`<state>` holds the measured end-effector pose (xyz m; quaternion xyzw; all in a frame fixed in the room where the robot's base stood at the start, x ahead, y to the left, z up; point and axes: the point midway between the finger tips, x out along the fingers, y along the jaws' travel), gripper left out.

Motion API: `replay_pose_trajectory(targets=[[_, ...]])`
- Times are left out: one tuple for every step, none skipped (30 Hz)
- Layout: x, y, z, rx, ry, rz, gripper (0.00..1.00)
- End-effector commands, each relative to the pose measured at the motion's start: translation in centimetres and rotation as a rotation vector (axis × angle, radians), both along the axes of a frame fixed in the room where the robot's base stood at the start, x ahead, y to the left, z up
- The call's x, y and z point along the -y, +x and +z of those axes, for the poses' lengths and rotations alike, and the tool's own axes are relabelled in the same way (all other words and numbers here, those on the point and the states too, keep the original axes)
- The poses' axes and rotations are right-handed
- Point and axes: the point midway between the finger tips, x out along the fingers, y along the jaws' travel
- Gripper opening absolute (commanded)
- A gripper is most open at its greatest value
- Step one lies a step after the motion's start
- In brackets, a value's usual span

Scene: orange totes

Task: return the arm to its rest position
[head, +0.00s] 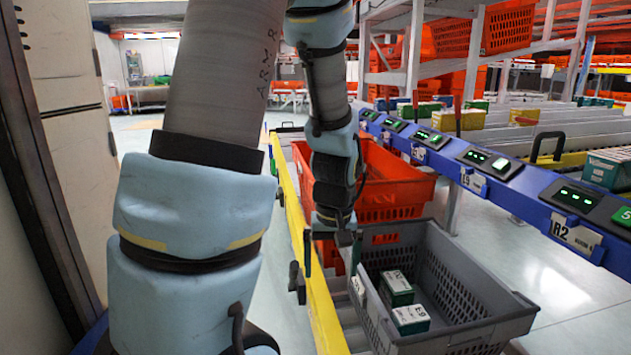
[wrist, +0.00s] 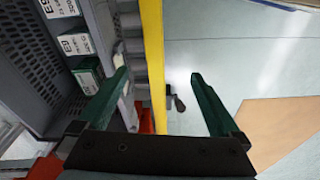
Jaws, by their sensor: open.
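My arm reaches down from the top of the head view. My gripper (wrist: 160,95) is open, with its two dark green fingers apart and nothing between them but the yellow rail edge and floor behind. The grey tote (head: 470,335) holds white-and-green boxes, one (head: 396,288) behind another (head: 411,319). Boxes in the tote also show at the upper left of the wrist view (wrist: 75,43), beside the left finger.
An orange tote (head: 400,190) stands behind the grey one on the conveyor. A yellow rail (head: 318,300) runs along the conveyor's near side. A blue rail with displays (head: 520,180) runs along the right. Open floor (wrist: 235,60) lies beyond the yellow rail.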

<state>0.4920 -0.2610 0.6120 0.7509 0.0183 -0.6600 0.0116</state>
Motion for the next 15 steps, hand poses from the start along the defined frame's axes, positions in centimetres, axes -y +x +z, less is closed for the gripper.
replay_pose_trajectory(targets=[[-1.7,-0.2,-0.4,-0.001,-0.010,-0.003,1.00],[-2.4,-0.3,-0.3,-0.002,-0.012,-0.015,1.00],[-3.3,-0.6,-0.3,-0.003,-0.015,-0.027,1.00],[-3.9,-0.8,-0.2,-0.003,-0.015,-0.037,1.00],[-4.5,-0.9,-0.2,-0.004,-0.016,-0.046,1.00],[-5.1,-1.1,-0.1,-0.002,-0.018,-0.058,1.00],[-5.6,-1.3,-0.1,-0.001,-0.019,-0.066,1.00],[-6.1,-1.5,-0.1,-0.001,-0.019,-0.072,1.00],[-6.6,-1.7,-0.1,0.001,-0.019,-0.081,1.00],[-6.9,-1.8,-0.1,0.002,-0.019,-0.087,1.00],[-7.3,-2.0,-0.1,0.003,-0.018,-0.093,1.00],[-7.8,-2.2,-0.1,0.004,-0.018,-0.100,1.00],[-8.1,-2.4,-0.1,0.005,-0.017,-0.106,1.00],[-8.5,-2.5,-0.1,0.005,-0.017,-0.112,1.00],[-8.9,-2.7,-0.1,0.007,-0.016,-0.118,1.00]])
